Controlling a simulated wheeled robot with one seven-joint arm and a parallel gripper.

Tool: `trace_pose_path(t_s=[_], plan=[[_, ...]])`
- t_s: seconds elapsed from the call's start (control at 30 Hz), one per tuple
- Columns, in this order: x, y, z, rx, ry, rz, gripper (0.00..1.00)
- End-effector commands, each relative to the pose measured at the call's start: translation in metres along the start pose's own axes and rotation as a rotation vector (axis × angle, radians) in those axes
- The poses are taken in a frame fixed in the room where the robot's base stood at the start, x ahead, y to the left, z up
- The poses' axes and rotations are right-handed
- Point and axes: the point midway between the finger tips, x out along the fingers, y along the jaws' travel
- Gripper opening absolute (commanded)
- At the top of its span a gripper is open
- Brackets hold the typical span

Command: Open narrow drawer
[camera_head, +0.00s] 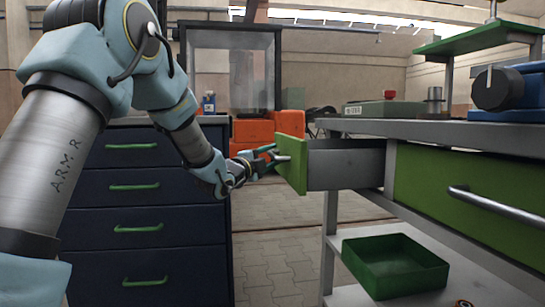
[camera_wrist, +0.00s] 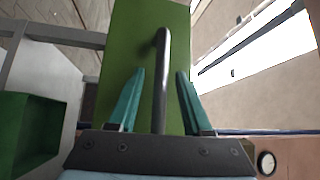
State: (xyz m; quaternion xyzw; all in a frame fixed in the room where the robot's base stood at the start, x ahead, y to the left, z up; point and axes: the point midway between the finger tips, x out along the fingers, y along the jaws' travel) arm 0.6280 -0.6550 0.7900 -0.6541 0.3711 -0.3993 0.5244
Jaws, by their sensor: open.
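The narrow drawer (camera_head: 345,165) stands pulled out from the grey workbench, its metal side showing behind a green front (camera_head: 291,151). The green front also fills the upper middle of the wrist view (camera_wrist: 128,45). Its metal bar handle (camera_wrist: 161,105) runs between my two teal fingers in the wrist view. My gripper (camera_head: 272,155) is at the drawer front. The fingers are apart, one on each side of the handle, with visible gaps in the wrist view (camera_wrist: 160,74). The inside of the drawer is hidden in both views.
A wide green drawer (camera_head: 450,190) with a long handle is in the same workbench (camera_head: 400,128). A green tray (camera_head: 395,265) sits on the lower shelf. A dark blue cabinet (camera_head: 145,215) stands on the left behind my arm. Paved floor (camera_head: 280,250) is open between cabinet and workbench.

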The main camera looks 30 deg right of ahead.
Motion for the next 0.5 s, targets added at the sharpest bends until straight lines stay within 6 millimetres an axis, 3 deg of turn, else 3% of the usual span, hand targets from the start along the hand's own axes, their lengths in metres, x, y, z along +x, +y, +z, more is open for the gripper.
trace_pose_path(t_s=[0.5], plan=[[-0.09,-0.001,0.001,0.001,-0.003,0.001,0.5]])
